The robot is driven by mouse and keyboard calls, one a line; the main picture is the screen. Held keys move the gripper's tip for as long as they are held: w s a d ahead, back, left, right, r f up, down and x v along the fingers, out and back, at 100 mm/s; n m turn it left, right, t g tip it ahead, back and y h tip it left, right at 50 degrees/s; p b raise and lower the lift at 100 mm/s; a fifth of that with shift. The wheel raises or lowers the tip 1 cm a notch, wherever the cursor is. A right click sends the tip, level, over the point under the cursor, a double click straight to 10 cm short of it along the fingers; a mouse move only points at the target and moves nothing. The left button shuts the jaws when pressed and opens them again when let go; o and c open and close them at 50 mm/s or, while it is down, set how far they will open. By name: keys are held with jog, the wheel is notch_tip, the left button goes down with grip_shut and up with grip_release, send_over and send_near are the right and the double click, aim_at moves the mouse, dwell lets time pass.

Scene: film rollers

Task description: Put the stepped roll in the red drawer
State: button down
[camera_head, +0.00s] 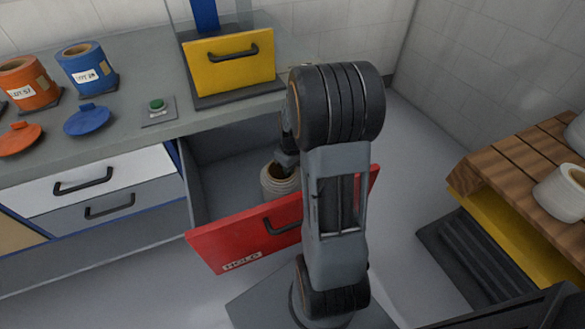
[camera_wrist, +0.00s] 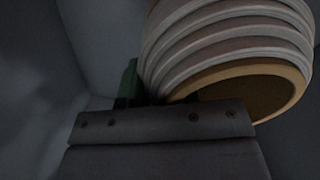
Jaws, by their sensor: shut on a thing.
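The stepped roll (camera_head: 279,181) has a ridged, pale grey-brown side and a tan core. It is inside the open red drawer (camera_head: 240,236), near the drawer's right part. My gripper (camera_head: 287,160) reaches down into the drawer and is shut on the roll at its upper edge. In the wrist view the ridged roll (camera_wrist: 225,45) fills the upper right, tilted in the picture, with its tan core end toward the camera. My gripper (camera_wrist: 150,105) lies against it there. I cannot tell whether the roll touches the drawer floor. My arm hides the drawer's right part.
A grey counter (camera_head: 130,130) holds an orange tub (camera_head: 28,84), a blue tub (camera_head: 87,67), their lids, a green button (camera_head: 157,105) and a yellow-fronted bin (camera_head: 231,62). White and grey drawers are shut at left. A wooden-slat pallet (camera_head: 520,160) with pale rolls (camera_head: 562,192) stands at right.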

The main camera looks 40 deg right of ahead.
jog(key=shift+f, duration=0.1)
jog(key=c, duration=0.9)
grip_release()
notch_tip(320, 180, up, 12)
jog(key=p, duration=0.3)
jog(key=shift+f, duration=0.1)
jog(key=s+a+r+m+t, duration=0.1)
jog(key=s+a+r, duration=0.1)
jog(key=s+a, duration=0.2)
jog(key=s+a+r+m+t, duration=0.1)
jog(key=s+a, duration=0.4)
jog(key=a, duration=0.6)
notch_tip(320, 180, up, 2)
jog(key=shift+r+t, duration=0.1)
jog(key=shift+t, duration=0.4)
jog(key=shift+d, duration=0.1)
